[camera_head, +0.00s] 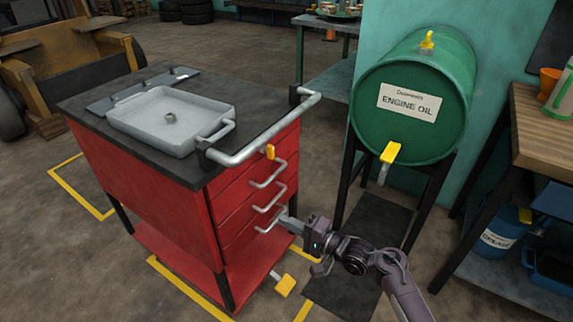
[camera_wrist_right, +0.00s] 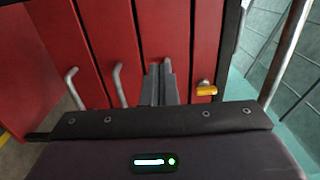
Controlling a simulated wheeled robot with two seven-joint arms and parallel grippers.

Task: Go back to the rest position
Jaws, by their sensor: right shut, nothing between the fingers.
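My right gripper (camera_head: 291,222) is shut and empty in front of the red tool cart (camera_head: 130,165), close to its drawer handles. In the right wrist view its two fingers (camera_wrist_right: 161,85) lie together, pointing at the red drawer fronts. Whether they touch a handle cannot be told. A lower drawer handle (camera_head: 268,222) shows just left of the fingertips in the head view. The drawers look closed. My left gripper is not in view.
A grey tray (camera_head: 170,118) sits on the cart top. A bent rail (camera_head: 262,140) and a yellow latch (camera_head: 270,152) are above the drawers. A green engine oil drum (camera_head: 415,100) stands on a black frame behind my right arm. A wooden bench (camera_head: 545,135) is at right.

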